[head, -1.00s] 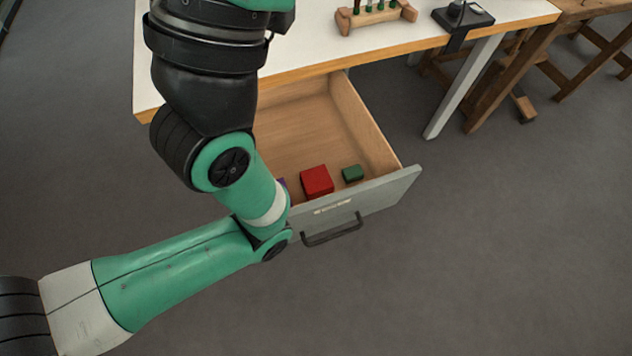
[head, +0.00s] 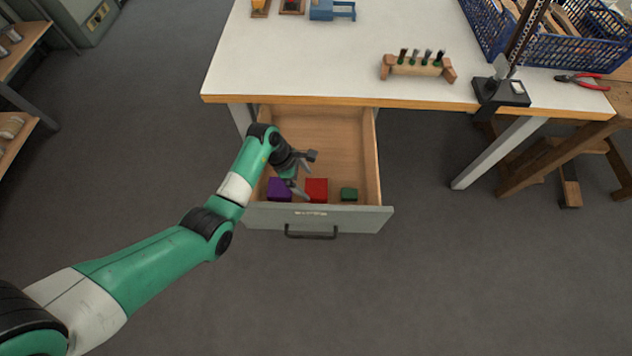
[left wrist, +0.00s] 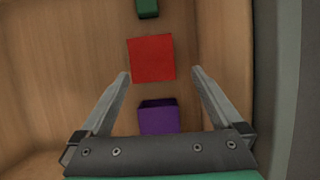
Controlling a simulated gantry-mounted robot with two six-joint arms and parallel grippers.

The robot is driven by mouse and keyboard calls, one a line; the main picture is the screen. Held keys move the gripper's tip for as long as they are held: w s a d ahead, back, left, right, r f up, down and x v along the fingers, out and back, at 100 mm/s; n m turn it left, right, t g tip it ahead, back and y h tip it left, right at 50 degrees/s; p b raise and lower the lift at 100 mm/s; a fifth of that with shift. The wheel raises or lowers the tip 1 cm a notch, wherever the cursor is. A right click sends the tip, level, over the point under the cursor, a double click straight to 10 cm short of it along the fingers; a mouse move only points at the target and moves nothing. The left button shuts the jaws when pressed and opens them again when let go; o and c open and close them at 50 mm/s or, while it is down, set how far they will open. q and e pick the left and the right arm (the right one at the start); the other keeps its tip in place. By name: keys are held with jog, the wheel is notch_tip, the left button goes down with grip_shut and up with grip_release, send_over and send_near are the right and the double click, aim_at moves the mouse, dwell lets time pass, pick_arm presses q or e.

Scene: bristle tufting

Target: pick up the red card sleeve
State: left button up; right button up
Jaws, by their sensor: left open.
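The red card sleeve (head: 317,189) is a red block-like thing in the open drawer (head: 365,219), near its front panel. It also shows in the left wrist view (left wrist: 152,57), just ahead of my fingertips. My left gripper (head: 306,174) is over the drawer, open and empty. In the left wrist view its two fingers (left wrist: 160,72) point toward the red sleeve, with a tip on either side of its near edge. Whether they touch it I cannot tell. My right gripper is not in view.
A purple block (head: 279,188) sits left of the red sleeve and a small green block (head: 349,194) right of it. The drawer's front panel and side walls stand close. The white tabletop (head: 300,60) overhangs behind, with a wooden tool rack (head: 418,67) on it.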

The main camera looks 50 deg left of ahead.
aim_at(313, 188)
pick_arm(q)
jog(key=f+b, duration=0.3)
jog(key=w+f+b, duration=0.1)
jog(key=b, duration=0.1)
jog(key=shift+w+a+f, duration=0.1)
jog(key=shift+a+f, duration=0.15)
jog(key=shift+f, duration=0.1)
jog(key=shift+w+f, duration=0.15)
jog(key=shift+f, duration=0.1)
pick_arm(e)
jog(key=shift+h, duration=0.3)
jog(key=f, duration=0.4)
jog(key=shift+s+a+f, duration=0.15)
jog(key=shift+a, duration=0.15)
pick_arm(q)
jog(key=b+x, duration=0.5)
jog(key=shift+w+d, duration=0.15)
jog(key=shift+d, duration=0.15)
jog(key=shift+r, duration=0.1)
jog(key=c, duration=1)
jog(key=shift+o, duration=0.2)
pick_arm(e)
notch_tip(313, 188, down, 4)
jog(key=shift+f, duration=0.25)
pick_arm(q)
jog(key=shift+r, duration=0.1)
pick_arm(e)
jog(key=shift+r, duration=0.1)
